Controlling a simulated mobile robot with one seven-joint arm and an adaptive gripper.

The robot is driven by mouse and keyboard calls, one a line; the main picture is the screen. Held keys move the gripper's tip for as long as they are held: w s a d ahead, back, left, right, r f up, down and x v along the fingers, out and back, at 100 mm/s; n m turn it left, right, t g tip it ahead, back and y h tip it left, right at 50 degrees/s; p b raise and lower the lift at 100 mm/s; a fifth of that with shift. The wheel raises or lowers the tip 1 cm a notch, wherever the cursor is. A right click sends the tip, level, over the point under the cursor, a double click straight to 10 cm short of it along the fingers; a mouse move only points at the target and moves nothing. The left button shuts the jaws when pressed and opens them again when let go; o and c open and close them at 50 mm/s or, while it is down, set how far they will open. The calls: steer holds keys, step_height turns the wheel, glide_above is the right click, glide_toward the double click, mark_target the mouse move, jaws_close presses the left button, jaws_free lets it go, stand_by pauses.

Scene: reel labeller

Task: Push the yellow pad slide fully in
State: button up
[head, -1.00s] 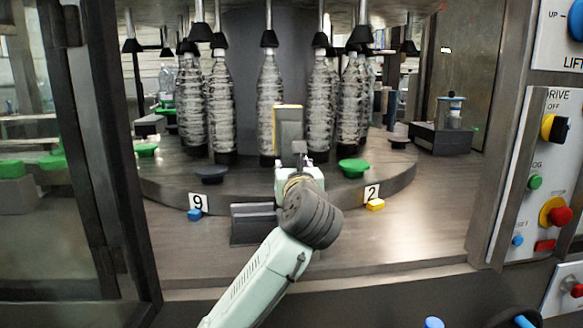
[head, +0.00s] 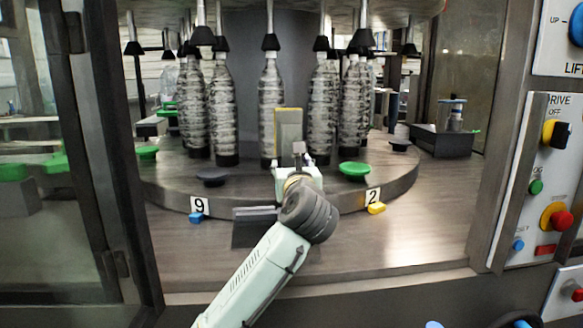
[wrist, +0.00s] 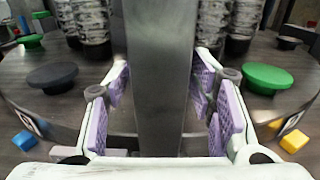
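An upright grey pad with a yellow border (head: 288,128), which looks like the yellow pad slide, stands at the middle front of the round table in the head view. My gripper (head: 298,172) is right in front of its lower part. In the wrist view, my gripper's purple-padded fingers (wrist: 163,105) are apart, one on each side of a grey upright bar (wrist: 160,75). Gaps show beside the bar's lower part; whether the fingertips touch it I cannot tell. How far in the slide sits is hidden behind my gripper.
Clear bottles (head: 270,105) stand behind the pad. A green disc (head: 355,169) and a dark disc (head: 212,177) flank it. A blue block (head: 197,218) sits by label 9, a yellow block (head: 376,208) by label 2. A control panel (head: 535,185) stands right.

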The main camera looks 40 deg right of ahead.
steer(key=shift+o, duration=0.4)
steer(key=v, duration=1.2)
steer(key=shift+f, duration=0.1)
